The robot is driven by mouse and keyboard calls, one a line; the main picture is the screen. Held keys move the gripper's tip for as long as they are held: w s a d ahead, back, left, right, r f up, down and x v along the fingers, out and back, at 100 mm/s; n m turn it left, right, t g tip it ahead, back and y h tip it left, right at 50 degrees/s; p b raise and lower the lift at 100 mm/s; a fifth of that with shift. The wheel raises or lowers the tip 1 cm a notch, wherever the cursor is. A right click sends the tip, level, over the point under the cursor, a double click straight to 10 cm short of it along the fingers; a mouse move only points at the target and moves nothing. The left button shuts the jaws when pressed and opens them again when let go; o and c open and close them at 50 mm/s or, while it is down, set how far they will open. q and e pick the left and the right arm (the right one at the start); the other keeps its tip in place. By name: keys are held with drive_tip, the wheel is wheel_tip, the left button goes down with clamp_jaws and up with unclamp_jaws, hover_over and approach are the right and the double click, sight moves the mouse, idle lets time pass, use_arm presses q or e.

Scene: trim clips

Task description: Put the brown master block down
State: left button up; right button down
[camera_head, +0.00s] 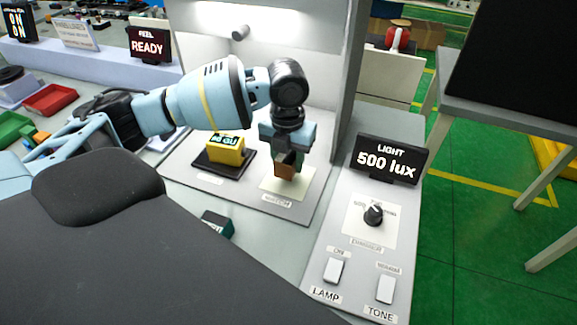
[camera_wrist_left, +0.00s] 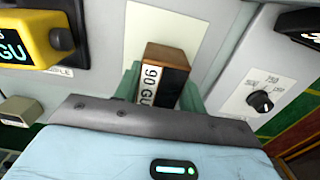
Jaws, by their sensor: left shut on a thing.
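The brown master block (camera_head: 285,171) is in my left gripper (camera_head: 287,160), over the pale match patch (camera_head: 296,188) inside the lit booth. In the left wrist view the block (camera_wrist_left: 168,66) sits between the green fingers of my left gripper (camera_wrist_left: 160,88), with a white label reading "90 GU" on its side. The pale patch (camera_wrist_left: 150,28) shows behind it. I cannot tell whether the block touches the patch. My right gripper is not in view.
A yellow meter (camera_head: 226,149) stands on a dark base left of the block. To the right are a light display (camera_head: 390,159) reading 500 lux, a dimmer knob (camera_head: 373,214) and lamp and tone switches. A dark block (camera_head: 217,224) lies in front of the booth.

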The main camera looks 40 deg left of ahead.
sight(288, 168)
use_arm(q)
drive_tip(key=shift+w+a+f, duration=0.15)
drive_tip(key=shift+w+f, duration=0.05)
drive_tip(key=shift+w, duration=0.2)
drive_tip(key=shift+f, duration=1.55)
drive_tip(key=shift+f, duration=0.15)
drive_tip(key=o, duration=1)
drive_tip(key=shift+r, duration=3.9)
